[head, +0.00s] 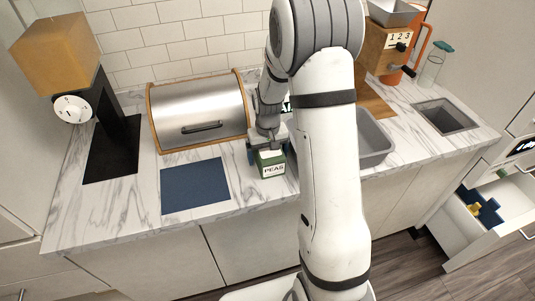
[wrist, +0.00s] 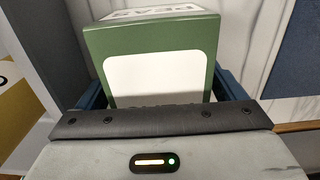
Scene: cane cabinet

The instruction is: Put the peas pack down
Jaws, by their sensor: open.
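The peas pack (head: 272,165) is a green box with a white label reading PEAS. It appears to stand upright on the marble counter (head: 235,170), right of the blue mat (head: 195,186). My gripper (head: 267,148) is over the top of the pack, pointing down, with its jaws open. In the wrist view, the green pack (wrist: 158,45) sits between the blue fingers, and they do not look clamped on it. My arm hides part of the counter right of the pack.
A steel bread box (head: 200,112) stands behind the mat. A grey tub (head: 374,138) is to the right, partly behind my arm. A dispenser (head: 70,75) is at the far left, a coffee grinder (head: 388,45) at the back right. An open drawer (head: 485,215) sticks out at right.

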